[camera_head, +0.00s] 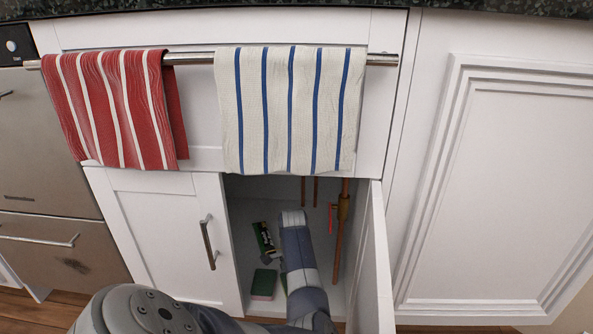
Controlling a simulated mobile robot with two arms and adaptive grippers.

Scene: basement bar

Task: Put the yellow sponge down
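One of my arms comes in from the lower left and reaches into the open cabinet (249,189) below the towel rail. I see no yellow sponge. A flat green block (263,283), possibly a scouring sponge, lies on the cabinet floor left of the arm. A sliver of something green shows right beside the arm's left edge, mostly hidden. My other gripper is not in the picture.
A dark green and black package (264,238) lies behind the block. Copper pipes (340,240) with a red valve handle stand right of the arm. The open door (374,265) bounds the right. A red striped towel (115,108) and blue striped towel (290,110) hang above.

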